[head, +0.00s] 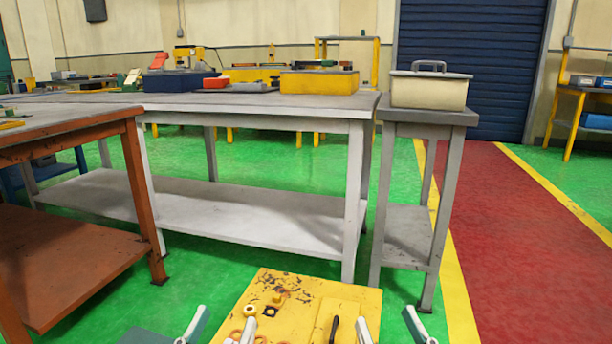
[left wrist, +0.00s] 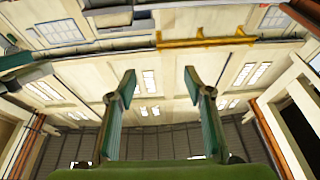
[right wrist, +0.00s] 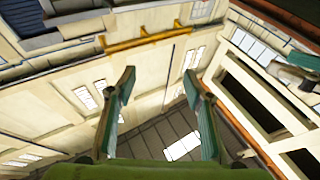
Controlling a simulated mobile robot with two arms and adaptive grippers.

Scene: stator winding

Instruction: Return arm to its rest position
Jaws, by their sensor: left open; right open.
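My left gripper (head: 222,326) shows at the bottom edge of the head view, its two fingertips apart with nothing between them. My right gripper (head: 388,326) shows at the bottom edge too, further right, also open and empty. In the left wrist view, the left gripper (left wrist: 160,84) has spread green fingers and faces the upper wall and ceiling. In the right wrist view, the right gripper (right wrist: 159,82) is likewise spread and empty, facing wall and ceiling. Both are apart from the tables. Most of both arms is out of the head view.
A worn yellow surface (head: 275,284) with small ring parts lies between the grippers. A long grey table (head: 240,104) stands ahead, with a yellow bin (head: 319,82). A side table (head: 440,117) bears a cream box (head: 428,92). An orange-brown table (head: 60,133) is left. Red floor at right is clear.

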